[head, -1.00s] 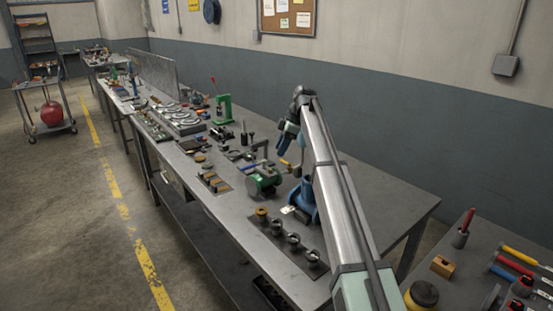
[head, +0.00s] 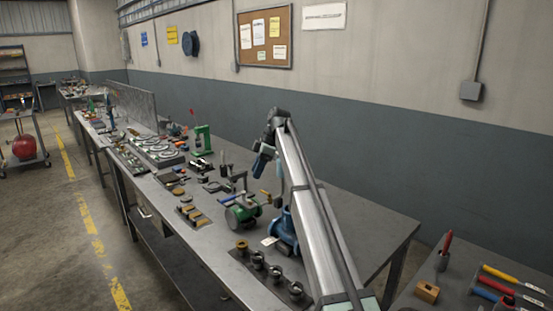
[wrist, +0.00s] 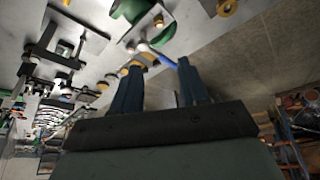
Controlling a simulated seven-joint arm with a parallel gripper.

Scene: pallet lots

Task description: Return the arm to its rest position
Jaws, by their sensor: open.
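My gripper (head: 261,160) hangs at the end of my raised arm, above the long grey workbench (head: 345,215). In the wrist view its two blue fingers (wrist: 160,88) are apart, with nothing between them. In the head view my arm hides part of the bench and part of a blue device (head: 284,232) standing on it. A green, wheeled-looking device (head: 243,214) stands on the bench to the left of my arm. Whether the gripper touches anything cannot be told from the head view, but it looks clear of the bench.
A dark plate with several round fittings (head: 258,261) lies at the bench front. A green press (head: 201,140) stands farther back. A second table at the lower right holds a small wooden block (head: 427,292) and several coloured-handled tools (head: 500,275). The bench right of my arm is bare.

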